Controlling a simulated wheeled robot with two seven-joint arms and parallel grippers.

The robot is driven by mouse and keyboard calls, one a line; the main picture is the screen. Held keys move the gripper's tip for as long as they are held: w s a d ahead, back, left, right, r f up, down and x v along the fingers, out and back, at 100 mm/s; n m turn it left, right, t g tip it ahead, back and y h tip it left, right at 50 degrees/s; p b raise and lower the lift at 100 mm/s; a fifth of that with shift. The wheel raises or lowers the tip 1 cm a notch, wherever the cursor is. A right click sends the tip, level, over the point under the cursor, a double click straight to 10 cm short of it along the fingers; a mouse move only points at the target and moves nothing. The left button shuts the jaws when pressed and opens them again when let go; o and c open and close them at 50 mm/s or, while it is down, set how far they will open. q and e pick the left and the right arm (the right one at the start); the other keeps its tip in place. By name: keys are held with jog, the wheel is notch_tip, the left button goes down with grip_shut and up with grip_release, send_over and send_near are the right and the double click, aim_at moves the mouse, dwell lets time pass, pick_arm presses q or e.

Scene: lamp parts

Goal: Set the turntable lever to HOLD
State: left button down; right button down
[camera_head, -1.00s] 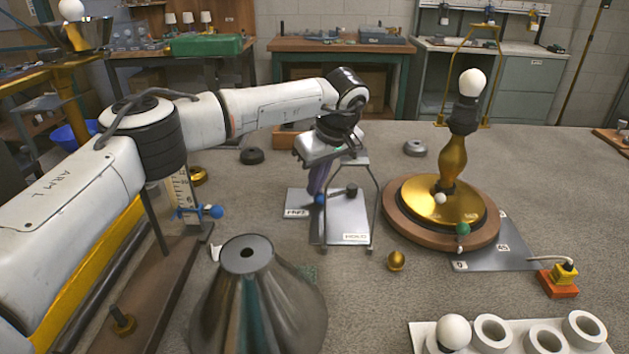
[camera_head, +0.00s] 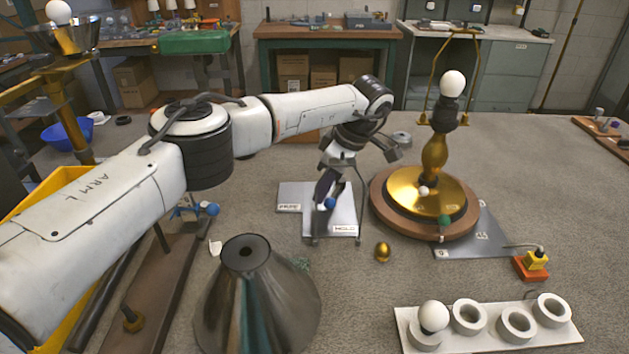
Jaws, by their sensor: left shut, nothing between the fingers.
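The lever's blue knob (camera_head: 330,203) stands over a grey metal plate (camera_head: 290,194) with a FREE label at its left and a HOLD label (camera_head: 344,229) at its right front. The knob is closer to HOLD than to FREE. My left gripper (camera_head: 323,196) reaches down from above, shut and empty, its dark fingers just left of the knob; I cannot tell if they touch it. The gripper hides part of the lever and the plate. The wooden turntable (camera_head: 381,211) stands to the right, carrying a brass lamp base (camera_head: 434,155) with a white bulb (camera_head: 453,84). My right gripper is not in view.
A dark cone shade (camera_head: 255,305) stands in front. A white rack (camera_head: 478,342) with rings and a bulb is front right, near an orange-yellow block (camera_head: 533,264).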

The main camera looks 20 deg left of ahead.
aim_at(334, 200)
pick_arm(q)
jog(key=shift+d, duration=1.15)
jog(key=shift+w+d, duration=0.2)
jog(key=shift+d, duration=0.45)
jog(key=v, duration=1)
jog(key=shift+a, duration=0.15)
jog(key=shift+r, duration=0.1)
